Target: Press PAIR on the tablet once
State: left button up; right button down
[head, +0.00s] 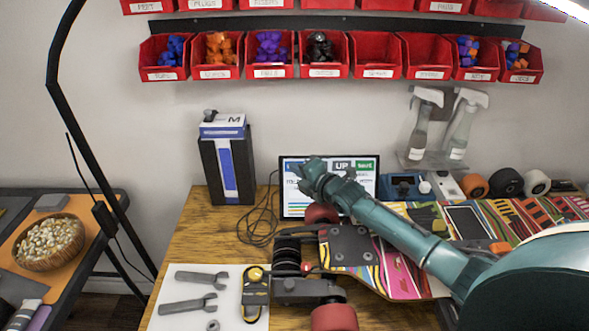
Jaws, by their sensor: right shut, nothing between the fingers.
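The tablet (363,187) stands upright at the back of the wooden workbench, its screen lit. Its top row shows coloured blocks, one reading "UP"; I cannot make out a PAIR button. My right gripper (303,169) is shut and empty. It comes in from the right and overlaps the left and middle part of the screen. I cannot tell whether its tip touches the screen. The gripper and forearm hide part of the screen's left half and lower edge. My left gripper is not in view.
A colourful skateboard (398,270) with wheels lies below my right arm. A black box (229,165) and a coiled cable (262,225) are left of the tablet. Wrenches (195,303) lie on a white sheet. Spray bottles (463,125) and red bins (377,57) are behind.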

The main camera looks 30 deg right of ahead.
jog(key=shift+w+d+f+b, duration=0.15)
jog(key=shift+w+b, duration=0.1)
jog(key=shift+b, duration=0.15)
dwell(0.7)
dwell(0.3)
jog(key=shift+s+a+r+p, duration=0.35)
jog(key=shift+s+p, duration=0.25)
jog(key=shift+p, duration=0.45)
jog(key=s+p, duration=0.1)
jog(key=p, duration=0.1)
jog(key=s+a+r+p, duration=0.1)
jog(key=p, duration=0.1)
jog(key=s+a+r+p, duration=0.1)
jog(key=s+p, duration=0.1)
jog(key=shift+r, duration=0.2)
dwell(0.5)
